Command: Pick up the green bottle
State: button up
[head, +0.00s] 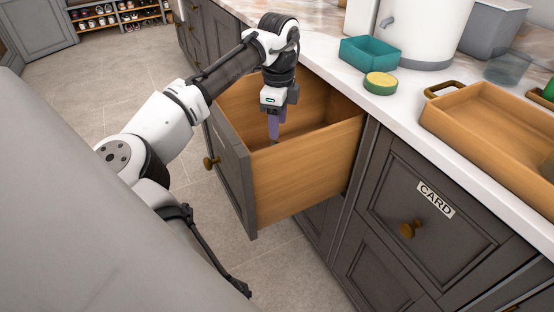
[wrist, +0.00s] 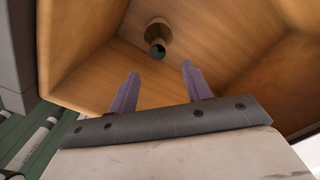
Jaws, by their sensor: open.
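My gripper (head: 274,137) points down into the open wooden drawer (head: 305,170) in the head view. In the wrist view, its two purple fingers (wrist: 160,70) are spread apart with nothing between them. Beyond the fingertips, a small round brown thing (wrist: 158,30) with a dark greenish end sits on the drawer's wooden inside; I cannot tell what it is. At the head view's right edge, a bright green thing (head: 549,90) is cut off by the frame, so I cannot tell whether it is the green bottle. No whole green bottle shows.
The drawer walls surround my gripper. On the counter stand a teal box (head: 370,52), a yellow-green sponge (head: 380,83), a wooden tray (head: 474,124), a white container (head: 420,30) and a grey bin (head: 495,28). A closed drawer labelled CARD (head: 435,200) is at right.

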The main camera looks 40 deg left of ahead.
jog(key=shift+f, duration=0.9)
jog(key=shift+s+a+f, duration=0.15)
jog(key=shift+f, duration=1.2)
jog(key=shift+s+a+f, duration=0.1)
jog(key=shift+f, duration=1.25)
jog(key=shift+c, duration=0.3)
grip_shut()
